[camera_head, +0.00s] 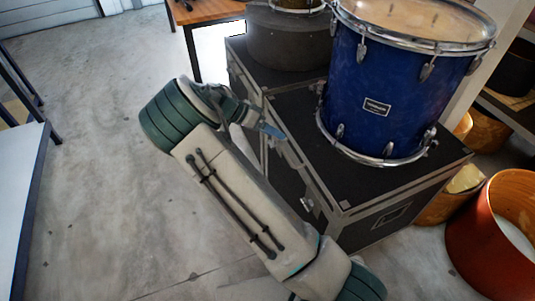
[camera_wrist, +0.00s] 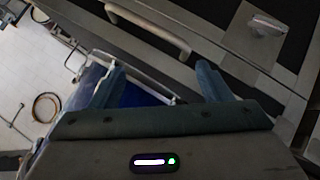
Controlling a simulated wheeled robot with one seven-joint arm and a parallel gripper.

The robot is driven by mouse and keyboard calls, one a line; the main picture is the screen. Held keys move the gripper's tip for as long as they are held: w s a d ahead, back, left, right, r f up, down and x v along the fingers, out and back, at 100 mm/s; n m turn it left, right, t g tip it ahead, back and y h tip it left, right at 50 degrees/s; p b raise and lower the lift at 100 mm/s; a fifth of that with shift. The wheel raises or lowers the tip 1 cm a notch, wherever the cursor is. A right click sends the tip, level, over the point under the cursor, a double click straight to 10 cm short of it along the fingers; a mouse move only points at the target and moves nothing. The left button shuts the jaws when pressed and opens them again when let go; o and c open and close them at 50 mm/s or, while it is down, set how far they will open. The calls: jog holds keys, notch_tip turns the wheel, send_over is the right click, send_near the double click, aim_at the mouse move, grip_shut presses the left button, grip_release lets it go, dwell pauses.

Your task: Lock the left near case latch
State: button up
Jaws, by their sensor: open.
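The black case (camera_head: 440,178) with grey metal edging stands on the floor, a blue drum on its lid. A small metal latch (camera_head: 307,203) shows on its left side near the front corner, partly beside my arm; whether it is locked is too small to tell. My gripper (camera_head: 272,131) is at the case's left side, farther back than this latch. In the wrist view my gripper (camera_wrist: 163,82) is open with nothing between its fingers. A pale metal latch plate (camera_wrist: 267,25) is beyond the right finger, at the upper right; I cannot tell which latch it is.
A curved metal handle (camera_wrist: 150,32) lies ahead of the fingers. The blue drum (camera_head: 375,95) stands on the case. Another dark case (camera_head: 240,62) stands behind. An orange-brown drum shell (camera_head: 490,245) is at right. Open floor (camera_head: 90,200) lies to the left.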

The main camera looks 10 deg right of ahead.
jog(key=w+a+f+m+t+h+b, duration=0.15)
jog(key=w+a+f+h+b, duration=0.3)
jog(key=f, duration=0.45)
jog(key=t+h+b, duration=0.3)
jog(key=t+b, duration=0.1)
jog(key=t, duration=0.1)
send_near(269, 144)
jog(key=b+x, duration=0.2)
jog(key=x, duration=0.7)
jog(key=shift+w+d+f, duration=0.1)
jog(key=shift+w+f, duration=0.05)
jog(key=shift+w, duration=0.05)
